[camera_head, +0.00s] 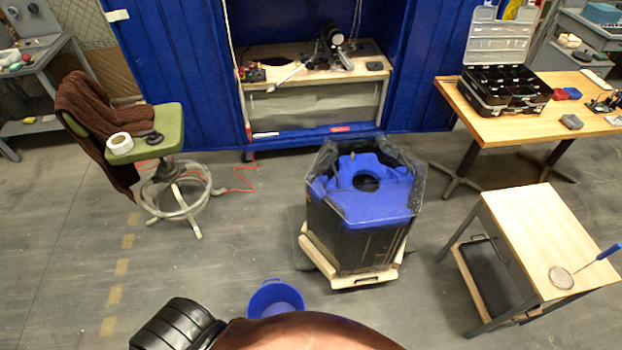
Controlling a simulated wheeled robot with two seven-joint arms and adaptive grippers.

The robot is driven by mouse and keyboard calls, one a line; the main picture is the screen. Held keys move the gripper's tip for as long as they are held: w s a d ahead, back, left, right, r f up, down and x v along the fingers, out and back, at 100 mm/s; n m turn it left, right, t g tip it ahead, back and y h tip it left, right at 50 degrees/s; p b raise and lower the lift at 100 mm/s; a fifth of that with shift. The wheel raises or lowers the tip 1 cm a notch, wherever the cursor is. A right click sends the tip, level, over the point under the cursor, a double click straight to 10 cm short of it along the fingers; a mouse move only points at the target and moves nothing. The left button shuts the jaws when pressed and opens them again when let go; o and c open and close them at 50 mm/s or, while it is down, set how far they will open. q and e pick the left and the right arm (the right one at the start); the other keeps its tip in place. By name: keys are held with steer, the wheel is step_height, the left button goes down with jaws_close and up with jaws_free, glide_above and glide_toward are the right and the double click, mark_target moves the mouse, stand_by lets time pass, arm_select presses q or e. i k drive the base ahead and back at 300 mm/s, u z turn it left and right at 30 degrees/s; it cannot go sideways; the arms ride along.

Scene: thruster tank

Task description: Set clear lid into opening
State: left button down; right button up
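The tank (355,235) stands on the floor in the middle, a dark, many-sided body with see-through upper walls. Its blue top (385,207) has a dark round opening (366,183) near the centre, and I see no lid in it. A small round disc (561,278) lies flat on the wooden side table at right, near its front edge. It looks pale or see-through with a dark rim; I cannot tell for sure that it is the clear lid. A blue handle (608,251) sticks out from it to the upper right. Neither of my grippers is in view.
The tank rests on a pale wooden base (318,255). A blue bucket (276,299) stands in front of it. The side table (535,235) is mostly bare. A workbench (500,150) with an open case stands behind right; a green chair (165,125) stands left. Floor between chair and tank is mostly clear.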

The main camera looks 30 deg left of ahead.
mark_target(360, 159)
steer(key=k, duration=0.5)
steer(key=u, duration=2.8)
steer(key=i, duration=3.2)
steer(key=z, duration=3.1)
steer(key=i, duration=2.15)
steer(key=z, duration=0.65)
